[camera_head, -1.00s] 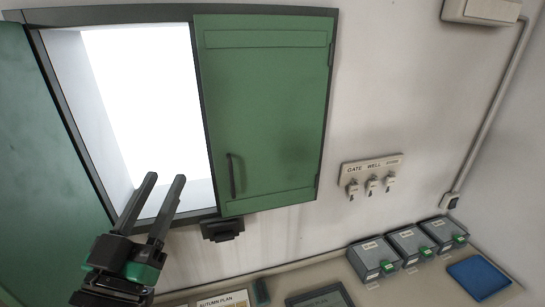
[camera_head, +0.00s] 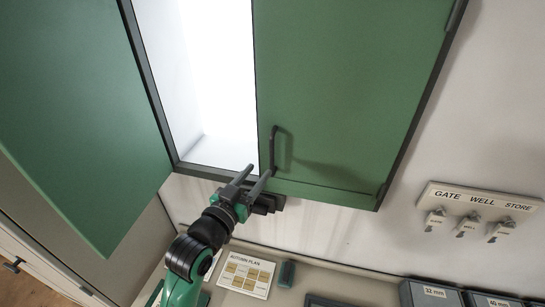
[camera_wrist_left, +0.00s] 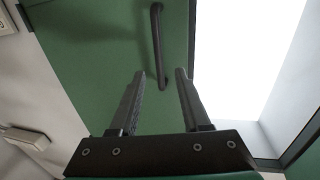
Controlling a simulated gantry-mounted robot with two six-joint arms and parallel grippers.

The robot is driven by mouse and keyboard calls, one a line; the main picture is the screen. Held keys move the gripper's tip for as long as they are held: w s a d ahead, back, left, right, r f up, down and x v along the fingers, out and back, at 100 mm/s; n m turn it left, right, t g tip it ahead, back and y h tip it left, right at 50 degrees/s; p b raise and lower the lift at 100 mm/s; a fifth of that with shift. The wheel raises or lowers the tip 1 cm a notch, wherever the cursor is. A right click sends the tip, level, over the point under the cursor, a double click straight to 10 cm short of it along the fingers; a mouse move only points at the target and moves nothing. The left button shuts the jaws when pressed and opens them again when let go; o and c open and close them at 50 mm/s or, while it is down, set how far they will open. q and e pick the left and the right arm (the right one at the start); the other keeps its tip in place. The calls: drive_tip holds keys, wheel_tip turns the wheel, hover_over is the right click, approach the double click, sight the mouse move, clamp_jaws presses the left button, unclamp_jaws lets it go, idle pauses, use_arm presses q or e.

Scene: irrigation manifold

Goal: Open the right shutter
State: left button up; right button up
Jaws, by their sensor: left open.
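The right shutter (camera_head: 345,90) is a green panel with a dark bar handle (camera_head: 274,148) near its lower left edge. It looks closed over the right half of the bright window opening. My left gripper (camera_head: 258,172) is open and empty, just below the handle. In the left wrist view, the shutter (camera_wrist_left: 105,65) fills much of the picture and the handle (camera_wrist_left: 158,45) rises beyond the gap between the open fingers (camera_wrist_left: 160,73). The handle's lower end lines up with that gap, and no contact is visible. My right gripper is not in view.
The left shutter (camera_head: 75,110) stands swung open at left. A dark block (camera_head: 268,203) sits under the window sill. A key rack labelled GATE, WELL, STORE (camera_head: 475,200) is on the right wall. A plan card (camera_head: 247,275) and grey bins (camera_head: 432,294) are below.

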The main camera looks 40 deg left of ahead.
sight(271, 157)
use_arm(q)
drive_tip(key=p+x, duration=0.1)
drive_tip(key=x, duration=0.7)
drive_tip(key=shift+w, duration=0.4)
clamp_jaws()
idle(0.8)
